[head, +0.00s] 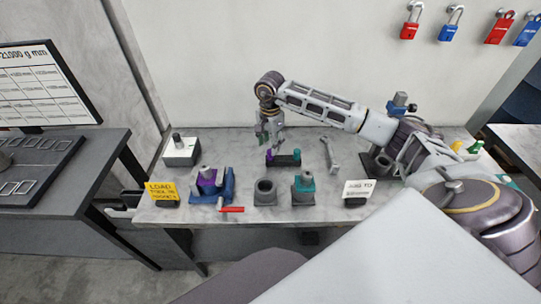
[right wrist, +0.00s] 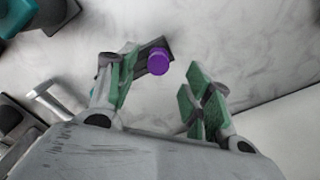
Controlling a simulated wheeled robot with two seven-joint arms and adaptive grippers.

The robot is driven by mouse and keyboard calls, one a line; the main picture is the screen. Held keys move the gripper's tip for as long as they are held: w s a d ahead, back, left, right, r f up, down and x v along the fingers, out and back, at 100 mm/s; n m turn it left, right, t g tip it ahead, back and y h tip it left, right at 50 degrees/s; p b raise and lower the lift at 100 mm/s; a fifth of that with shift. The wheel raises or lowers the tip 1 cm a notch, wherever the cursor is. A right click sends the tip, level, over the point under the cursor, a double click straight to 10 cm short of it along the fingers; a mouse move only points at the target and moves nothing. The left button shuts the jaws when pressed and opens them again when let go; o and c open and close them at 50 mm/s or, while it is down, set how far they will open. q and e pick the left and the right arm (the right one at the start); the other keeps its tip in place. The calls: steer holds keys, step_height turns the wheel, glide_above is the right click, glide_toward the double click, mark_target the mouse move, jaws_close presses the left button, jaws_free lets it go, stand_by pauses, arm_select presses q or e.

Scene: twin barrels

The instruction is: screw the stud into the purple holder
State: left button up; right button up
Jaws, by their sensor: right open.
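A purple block (head: 207,178) with a grey cylinder on top sits in a blue vise (head: 225,187) with a red handle, at the table's left front. It looks like the purple holder. A small dark rack (head: 283,159) bears a purple piece (head: 269,155) and a teal piece at its ends; I cannot tell which piece is the stud. My right gripper (head: 268,139) hangs just above the purple end. In the right wrist view, the open, empty gripper (right wrist: 160,92) has the round purple piece (right wrist: 157,62) showing between and beyond its fingers. My left gripper is not in view.
A dark hollow cylinder (head: 265,190) and a teal-topped block (head: 304,183) stand at the front. A wrench (head: 331,156) lies right of the rack. Yellow (head: 162,192) and white (head: 357,190) signs stand at the front.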

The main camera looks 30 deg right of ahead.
mark_target(270, 151)
steer(key=shift+s+f, duration=0.1)
steer(key=shift+f, duration=0.65)
steer(key=shift+f+p, duration=0.45)
steer(key=shift+f, duration=1.1)
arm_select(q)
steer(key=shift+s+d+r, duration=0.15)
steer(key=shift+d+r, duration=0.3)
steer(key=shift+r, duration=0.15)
arm_select(e)
jaws_close()
